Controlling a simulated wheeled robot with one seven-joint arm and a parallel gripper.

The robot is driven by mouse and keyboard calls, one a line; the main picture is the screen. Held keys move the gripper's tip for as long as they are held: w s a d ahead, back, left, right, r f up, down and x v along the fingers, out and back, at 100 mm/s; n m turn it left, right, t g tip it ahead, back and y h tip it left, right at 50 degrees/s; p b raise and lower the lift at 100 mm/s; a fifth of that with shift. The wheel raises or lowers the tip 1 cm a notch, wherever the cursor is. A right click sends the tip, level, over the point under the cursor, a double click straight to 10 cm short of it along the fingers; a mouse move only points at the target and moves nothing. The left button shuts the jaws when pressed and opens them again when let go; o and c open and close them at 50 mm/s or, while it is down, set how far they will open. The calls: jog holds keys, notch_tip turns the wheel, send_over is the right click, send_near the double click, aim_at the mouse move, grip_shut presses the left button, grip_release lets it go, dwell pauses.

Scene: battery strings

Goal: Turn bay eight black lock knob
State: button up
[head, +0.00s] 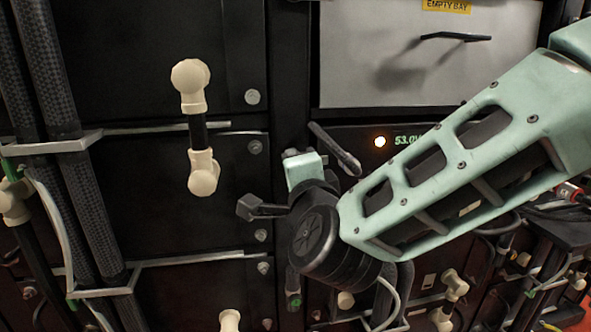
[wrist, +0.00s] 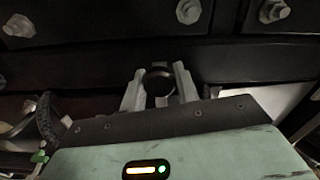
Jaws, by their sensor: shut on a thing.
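The black lock knob (wrist: 159,80) is a round dark piece in the wrist view. It sits between the two pale grey fingers of my gripper (wrist: 159,88), which are shut on it. In the head view my gripper (head: 303,168) is at the dark post between the bays, below and left of the empty bay. My wrist hides most of the fingers and the knob there. I cannot tell from the pictures how far the knob is turned, and no bay number is readable.
A black handle (head: 335,149) juts out just right of my gripper. A lit display (head: 408,140) is beside it. A cream-ended cable link (head: 197,130) stands out on the left. Thick cables (head: 60,150) run down the far left. The pale empty-bay panel (head: 400,75) is above.

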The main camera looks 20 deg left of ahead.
jog(key=o, duration=1)
jog(key=shift+c, duration=0.2)
jog(key=shift+s, duration=0.1)
jog(key=p+v, duration=0.1)
jog(key=v, duration=1.6)
jog(key=shift+s, duration=0.15)
